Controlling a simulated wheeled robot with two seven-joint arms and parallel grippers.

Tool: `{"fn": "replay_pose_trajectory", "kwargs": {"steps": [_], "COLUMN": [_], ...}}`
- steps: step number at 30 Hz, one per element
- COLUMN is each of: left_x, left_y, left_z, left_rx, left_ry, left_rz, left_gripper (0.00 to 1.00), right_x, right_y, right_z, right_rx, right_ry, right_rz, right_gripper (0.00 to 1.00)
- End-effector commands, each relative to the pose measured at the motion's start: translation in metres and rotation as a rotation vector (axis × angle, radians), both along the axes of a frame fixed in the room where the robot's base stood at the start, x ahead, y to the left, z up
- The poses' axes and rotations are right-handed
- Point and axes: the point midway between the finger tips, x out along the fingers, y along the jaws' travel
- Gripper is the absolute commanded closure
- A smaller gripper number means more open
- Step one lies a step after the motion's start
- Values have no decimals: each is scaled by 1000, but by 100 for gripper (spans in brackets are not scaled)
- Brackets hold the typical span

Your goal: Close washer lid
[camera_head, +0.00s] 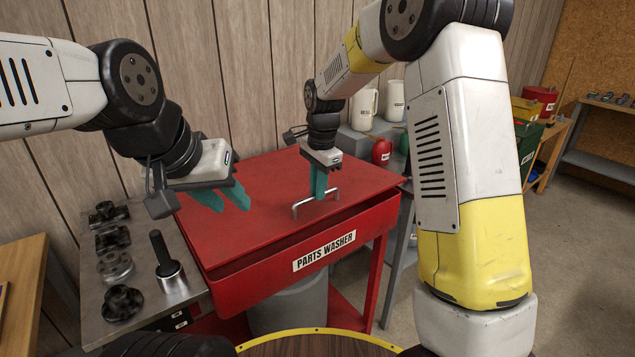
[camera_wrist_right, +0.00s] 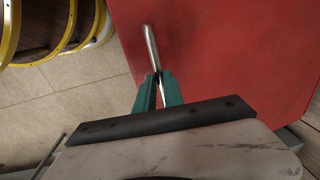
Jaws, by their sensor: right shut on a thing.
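The parts washer is a red cabinet with a "PARTS WASHER" label (camera_head: 325,250) on its front. Its flat red lid (camera_head: 265,185) lies over the basin, nearly level; I cannot tell whether its front edge rests fully on the rim. A silver bar handle (camera_head: 297,209) stands near the lid's front edge. My right gripper (camera_head: 319,196) is shut on this handle, and the right wrist view shows the bar (camera_wrist_right: 150,45) running between its teal fingers (camera_wrist_right: 158,82). My left gripper (camera_head: 231,206) is open and empty, above the lid's left part.
A grey bench (camera_head: 140,285) with several dark metal parts and a black-handled tool (camera_head: 165,258) stands at left. White jugs (camera_head: 364,108) and a red container (camera_head: 381,151) stand on shelving behind at right. A grey drum (camera_head: 290,308) sits under the washer. Open floor lies at right.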

Motion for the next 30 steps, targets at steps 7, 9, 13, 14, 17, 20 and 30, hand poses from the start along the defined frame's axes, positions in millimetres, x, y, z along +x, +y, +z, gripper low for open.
{"fn": "replay_pose_trajectory", "kwargs": {"steps": [7,9,13,14,17,20,30], "left_x": [0,0,0,0,0,0,0], "left_y": [0,0,0,0,0,0,0], "left_z": [0,0,0,0,0,0,0], "left_rx": [0,0,0,0,0,0,0], "left_ry": [0,0,0,0,0,0,0], "left_rz": [0,0,0,0,0,0,0], "left_gripper": [67,67,67,67,67,67,67], "right_x": [3,3,0,-1,-4,-6,-9], "right_y": [2,2,0,-1,-3,-4,-6], "right_z": [3,2,-15,-21,-37,-45,-50], "right_rx": [5,5,3,3,3,2,-2], "right_ry": [-10,-10,-6,-5,-5,-7,5], "right_rz": [1,1,1,1,1,1,0], "right_gripper": [100,100,100,100,100,100,76]}}
